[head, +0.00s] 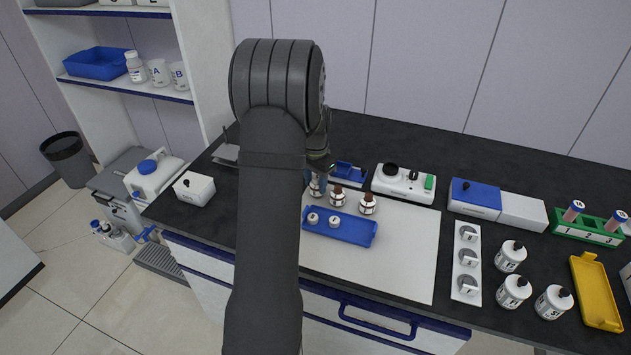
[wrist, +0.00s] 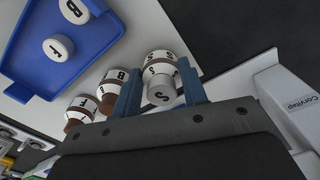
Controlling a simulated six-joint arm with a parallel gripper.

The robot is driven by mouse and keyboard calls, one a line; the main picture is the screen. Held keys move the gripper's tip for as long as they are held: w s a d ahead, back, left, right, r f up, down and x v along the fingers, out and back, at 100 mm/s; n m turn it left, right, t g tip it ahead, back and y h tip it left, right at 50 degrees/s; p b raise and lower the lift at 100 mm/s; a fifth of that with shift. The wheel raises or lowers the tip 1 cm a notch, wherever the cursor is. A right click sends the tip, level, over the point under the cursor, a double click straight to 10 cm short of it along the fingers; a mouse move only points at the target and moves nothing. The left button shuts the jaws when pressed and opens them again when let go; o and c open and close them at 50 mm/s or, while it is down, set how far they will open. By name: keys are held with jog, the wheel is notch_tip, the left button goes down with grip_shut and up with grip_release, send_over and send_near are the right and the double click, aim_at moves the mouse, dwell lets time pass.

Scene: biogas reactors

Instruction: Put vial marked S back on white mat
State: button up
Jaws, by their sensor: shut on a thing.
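The vial marked S (wrist: 157,71) has a white label with a black S and a grey cap that also bears an S. My gripper (wrist: 160,88) is shut on it, with one blue finger on each side. In the head view the vial (head: 316,188) is partly hidden by my gripper (head: 319,174). It is at the left end of a row of vials, over the back part of the white mat (head: 400,258). I cannot tell whether its base touches the mat.
Two brown-topped vials (head: 337,198) (head: 368,205) stand close to its right on the mat. A white device (head: 403,185) and a blue holder (head: 348,174) stand behind. The mat's right part is clear.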

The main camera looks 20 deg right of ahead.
jog(key=o, duration=1)
jog(key=shift+f, duration=0.1)
notch_tip(320, 180, up, 12)
jog(key=shift+r, duration=0.15)
notch_tip(320, 180, down, 13)
jog(key=shift+r, duration=2.4)
